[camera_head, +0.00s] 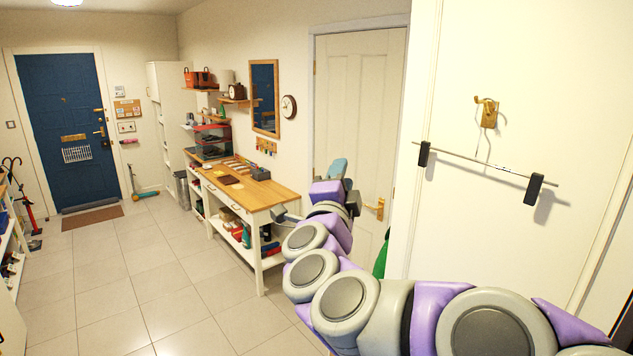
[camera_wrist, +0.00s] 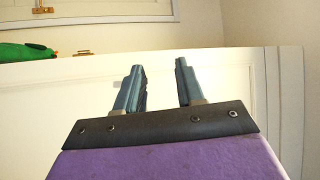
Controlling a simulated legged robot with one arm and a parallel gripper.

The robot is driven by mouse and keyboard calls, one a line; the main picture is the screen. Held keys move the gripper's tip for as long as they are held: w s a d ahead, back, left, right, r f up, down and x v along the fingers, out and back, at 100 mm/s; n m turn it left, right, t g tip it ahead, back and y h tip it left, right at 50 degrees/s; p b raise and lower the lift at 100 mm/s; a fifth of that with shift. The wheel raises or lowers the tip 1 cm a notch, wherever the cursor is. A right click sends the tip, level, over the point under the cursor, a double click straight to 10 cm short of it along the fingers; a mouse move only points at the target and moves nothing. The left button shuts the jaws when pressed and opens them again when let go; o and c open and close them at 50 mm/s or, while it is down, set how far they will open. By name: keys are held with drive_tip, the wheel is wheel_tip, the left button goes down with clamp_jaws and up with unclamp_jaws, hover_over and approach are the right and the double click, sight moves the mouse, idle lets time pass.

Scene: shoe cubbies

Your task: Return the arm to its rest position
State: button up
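My gripper (camera_wrist: 158,78) shows in the wrist view with two blue-grey fingers standing apart and nothing between them. In the head view my purple and grey arm reaches from the lower right corner toward the middle. There the gripper (camera_head: 337,169) is small, in front of the white door and past the right end of the wooden-topped bench. Its fingers are partly hidden by my wrist in that view.
The wooden-topped bench (camera_head: 253,194) stands along the wall, left of my arm. A white door (camera_head: 362,105) with a brass handle (camera_head: 374,208) is behind the arm. A bar (camera_head: 490,164) hangs from a brass hook (camera_head: 488,112) at right. Tiled floor (camera_head: 130,280) is clear at left.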

drive_tip(key=s+a+f+n+g+y+b, duration=0.1)
drive_tip(key=s+a+f+n+g+y, duration=0.25)
drive_tip(key=f+n, duration=0.3)
drive_tip(key=s+a+f+n+g+y+b, duration=0.2)
drive_tip(key=s+a+f+n+g+y, duration=0.1)
drive_tip(key=s+f+n+y, duration=0.3)
drive_tip(key=s+a+f+n+g+y+b, duration=0.1)
drive_tip(key=s+a+f+n+g+y, duration=0.3)
drive_tip(key=f, duration=0.4)
drive_tip(key=s+d+f+g+h+b, duration=0.1)
drive_tip(key=s+d+f+g+h, duration=0.1)
drive_tip(key=s+d+f, duration=0.4)
drive_tip(key=s+d+f+n+g+h+b, duration=0.1)
drive_tip(key=s+d+f+g+h, duration=0.2)
drive_tip(key=s, duration=1)
drive_tip(key=s+d+f+n+g+h+b, duration=0.1)
drive_tip(key=s+d+f+g+h+b, duration=0.1)
drive_tip(key=s+d+f+g, duration=0.4)
drive_tip(key=shift+s+d+f+h, duration=0.35)
drive_tip(key=shift+s+d+f, duration=1.85)
drive_tip(key=shift+d+f, duration=0.55)
